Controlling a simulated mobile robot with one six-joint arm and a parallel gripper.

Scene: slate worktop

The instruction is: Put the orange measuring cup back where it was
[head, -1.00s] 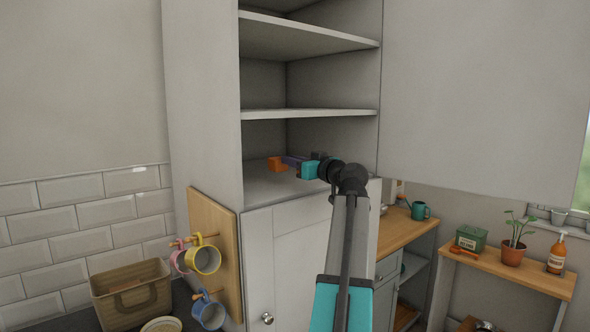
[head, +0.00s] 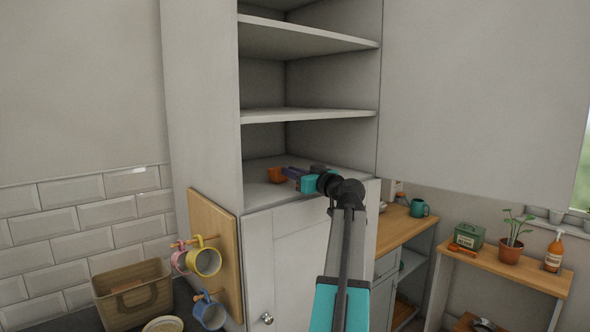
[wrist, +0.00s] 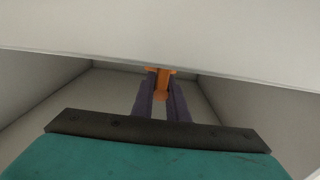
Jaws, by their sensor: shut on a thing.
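The orange measuring cup (head: 276,175) is inside the tall cupboard, just above or on the floor of its lowest open compartment (head: 258,188); I cannot tell whether it touches. My gripper (head: 288,173) reaches in from the right and is shut on the cup. In the wrist view the orange cup (wrist: 161,95) shows between the two purple fingers (wrist: 161,88), which partly hide it.
A pale shelf board (head: 310,114) lies above the gripper, and the cupboard's side walls enclose it. Hanging mugs (head: 205,262) and a basket (head: 132,295) are at the left. A wooden side table (head: 520,272) at the right holds a green tin (head: 469,235), a plant and a bottle. The compartment floor around the cup looks clear.

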